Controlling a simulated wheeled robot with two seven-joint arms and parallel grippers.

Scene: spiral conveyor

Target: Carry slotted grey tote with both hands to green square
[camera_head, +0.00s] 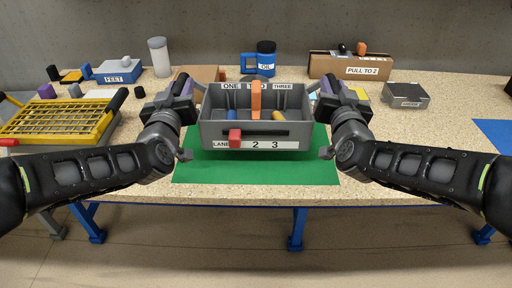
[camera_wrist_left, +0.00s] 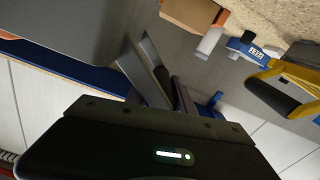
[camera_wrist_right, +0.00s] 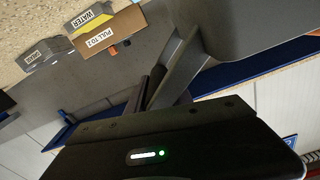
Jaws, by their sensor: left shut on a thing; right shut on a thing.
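The slotted grey tote (camera_head: 212,131) is in the middle of the head view, over the green square (camera_head: 190,172). I cannot tell whether it touches the square or hangs just above it. Its back wall carries ONE, a partly hidden label and THREE; its front strip reads LANE 2 3, with a red block in front. An orange divider piece and blue and yellow items show inside. My left gripper (camera_head: 195,100) is shut on the tote's left side. My right gripper (camera_head: 318,98) is shut on its right side. Grey tote walls fill part of both wrist views.
Behind the tote stand a blue OIL jar (camera_head: 266,57) and a cardboard PULL TO 2 box (camera_head: 350,66). A yellow grid rack (camera_head: 60,120) is at the left, a grey metal box (camera_head: 405,95) at the right. The bench right of the green square is mostly clear.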

